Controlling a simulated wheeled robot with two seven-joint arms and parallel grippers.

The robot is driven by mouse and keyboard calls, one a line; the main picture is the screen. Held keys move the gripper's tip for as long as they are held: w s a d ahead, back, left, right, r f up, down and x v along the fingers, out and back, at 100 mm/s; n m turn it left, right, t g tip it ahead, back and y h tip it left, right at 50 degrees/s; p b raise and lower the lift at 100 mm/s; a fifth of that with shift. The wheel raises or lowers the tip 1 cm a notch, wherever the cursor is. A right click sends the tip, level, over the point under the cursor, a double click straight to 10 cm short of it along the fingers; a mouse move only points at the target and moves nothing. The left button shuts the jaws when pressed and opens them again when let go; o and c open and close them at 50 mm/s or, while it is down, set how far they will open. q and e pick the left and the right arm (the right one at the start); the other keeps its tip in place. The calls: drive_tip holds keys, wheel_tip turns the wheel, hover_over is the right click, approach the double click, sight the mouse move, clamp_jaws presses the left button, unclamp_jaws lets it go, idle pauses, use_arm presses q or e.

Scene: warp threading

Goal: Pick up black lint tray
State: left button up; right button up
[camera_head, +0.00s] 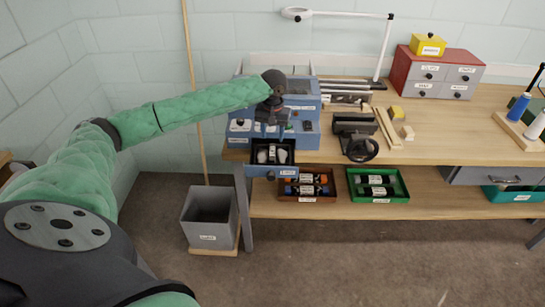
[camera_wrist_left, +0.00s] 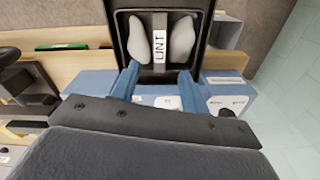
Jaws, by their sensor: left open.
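The black lint tray (camera_head: 289,157) sits in the pulled-out front of the blue machine, below my left gripper (camera_head: 270,130). In the left wrist view, the tray (camera_wrist_left: 121,32) holds two pale grey lint lumps (camera_wrist_left: 181,40), one each side of a central bar with a white LINT label (camera_wrist_left: 160,37). My left gripper is open and empty, pointing down near the machine's front. It appears apart from the tray. My right gripper is not in view.
The blue machine (camera_head: 305,101) stands at the bench's left end. A vise (camera_head: 355,136) stands to its right. A brown tray (camera_head: 330,191) and a green tray (camera_head: 405,189) sit on the lower shelf. A grey bin (camera_head: 209,217) stands on the floor at left, by a wooden pole (camera_head: 188,50).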

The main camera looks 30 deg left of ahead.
sight(272, 151)
use_arm(q)
drive_tip(key=shift+s+d+f+n, duration=0.1)
drive_tip(key=shift+s+d+n, duration=0.05)
drive_tip(key=shift+n, duration=0.45)
drive_tip(key=shift+s+d+n, duration=0.1)
drive_tip(key=shift+s+n, duration=0.05)
drive_tip(key=shift+n, duration=0.45)
drive_tip(key=shift+f, duration=0.15)
wheel_tip(272, 151, down, 2)
drive_tip(key=shift+f+p, duration=0.1)
drive_tip(key=shift+p, duration=0.4)
wheel_tip(272, 151, down, 4)
drive_tip(key=shift+s+f+p, duration=0.1)
drive_tip(key=shift+p, duration=1.15)
drive_tip(key=shift+f, duration=0.5)
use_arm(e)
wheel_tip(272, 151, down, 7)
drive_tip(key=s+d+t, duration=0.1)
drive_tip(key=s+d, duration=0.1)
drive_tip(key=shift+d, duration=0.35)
use_arm(q)
clamp_jaws()
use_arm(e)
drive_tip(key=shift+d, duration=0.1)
